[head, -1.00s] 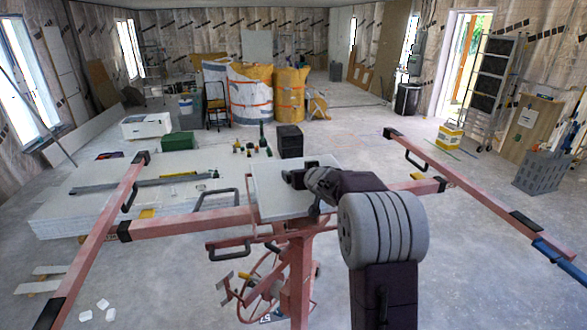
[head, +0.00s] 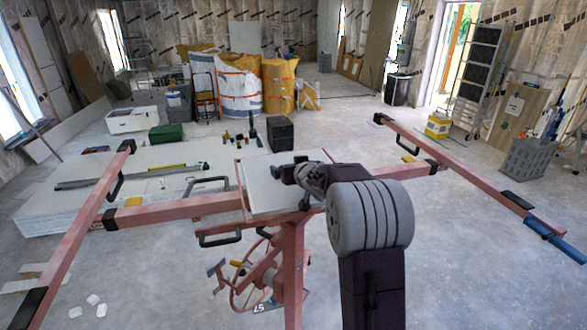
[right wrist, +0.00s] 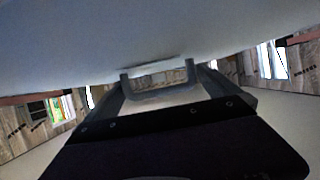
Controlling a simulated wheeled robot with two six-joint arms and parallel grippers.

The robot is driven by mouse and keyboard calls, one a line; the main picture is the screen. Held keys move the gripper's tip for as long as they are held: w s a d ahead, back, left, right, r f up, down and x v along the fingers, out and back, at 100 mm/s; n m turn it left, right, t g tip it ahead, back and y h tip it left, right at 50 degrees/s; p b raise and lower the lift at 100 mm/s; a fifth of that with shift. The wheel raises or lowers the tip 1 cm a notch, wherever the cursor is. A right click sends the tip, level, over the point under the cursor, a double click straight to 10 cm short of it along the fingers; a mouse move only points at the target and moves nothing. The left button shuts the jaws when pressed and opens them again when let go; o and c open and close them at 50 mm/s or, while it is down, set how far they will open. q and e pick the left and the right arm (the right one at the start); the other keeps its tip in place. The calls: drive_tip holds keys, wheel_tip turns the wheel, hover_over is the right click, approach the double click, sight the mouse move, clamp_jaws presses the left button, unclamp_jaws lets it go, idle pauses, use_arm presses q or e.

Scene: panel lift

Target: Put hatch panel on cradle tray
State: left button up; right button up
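The hatch panel (head: 266,178) is a pale square board in the middle of the head view. It lies over the pink-rimmed cradle tray (head: 240,191) at the top of the lift; the panel covers most of the tray, and whether it is fully seated is hard to tell. My right gripper (head: 289,174) is low over the panel's right part. In the right wrist view a dark U-shaped handle (right wrist: 160,97) stands between the spread fingers of my right gripper (right wrist: 163,82), by a large pale surface. Contact with the handle is unclear. My left gripper is not in view.
The lift's pink arms (head: 180,209) spread left and right, with a long side rail (head: 465,172) at right. A low stack of white boards (head: 45,210) lies at left. A black box (head: 280,134) and large sacks (head: 238,85) stand behind. Floor at right is mostly clear.

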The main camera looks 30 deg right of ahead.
drive_tip(key=shift+s+r, duration=0.1)
drive_tip(key=shift+r, duration=0.1)
drive_tip(key=p+v, duration=0.2)
drive_tip(key=v, duration=0.9)
drive_tip(key=shift+s+r, duration=0.1)
drive_tip(key=shift+s, duration=0.05)
drive_tip(key=shift+s+a, duration=0.15)
drive_tip(key=shift+s, duration=0.2)
drive_tip(key=shift+w, duration=0.15)
